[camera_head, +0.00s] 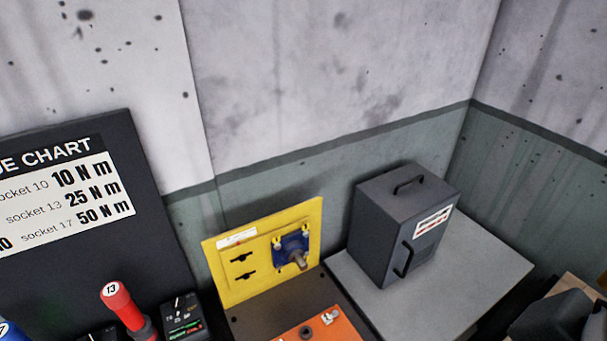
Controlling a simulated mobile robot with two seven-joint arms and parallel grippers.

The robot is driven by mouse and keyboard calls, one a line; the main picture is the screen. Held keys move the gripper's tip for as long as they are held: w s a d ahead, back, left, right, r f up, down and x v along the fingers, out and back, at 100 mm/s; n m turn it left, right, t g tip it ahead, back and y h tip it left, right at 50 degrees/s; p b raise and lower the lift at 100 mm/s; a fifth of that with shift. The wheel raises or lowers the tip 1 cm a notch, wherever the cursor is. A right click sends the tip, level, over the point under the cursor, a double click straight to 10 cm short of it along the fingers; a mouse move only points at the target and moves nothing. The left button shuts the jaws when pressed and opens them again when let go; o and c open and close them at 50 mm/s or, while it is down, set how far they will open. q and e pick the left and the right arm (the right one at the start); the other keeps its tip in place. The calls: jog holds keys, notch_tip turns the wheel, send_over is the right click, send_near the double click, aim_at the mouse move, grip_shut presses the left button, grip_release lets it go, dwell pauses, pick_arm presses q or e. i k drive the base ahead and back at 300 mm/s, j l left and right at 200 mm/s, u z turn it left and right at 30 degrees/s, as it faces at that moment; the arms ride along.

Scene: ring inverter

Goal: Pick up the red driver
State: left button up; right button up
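The red driver (121,305) stands upright, slightly tilted, at the bottom left of the head view. A dark grey shape at the bottom right may be part of my arm, but I cannot make out gripper fingers there.
A small black device with a green display (184,316) stands right of the driver. A blue-topped item (5,331) is at the left edge. A yellow panel (233,284), an orange plate (300,333) and a grey box (388,235) on a grey surface (463,268) stand further right. A black chart board (135,190) rises behind.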

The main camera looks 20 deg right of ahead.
aim_at(115, 295)
jog(key=l+z, duration=0.1)
jog(key=j+z, duration=0.6)
jog(key=k+j, duration=0.05)
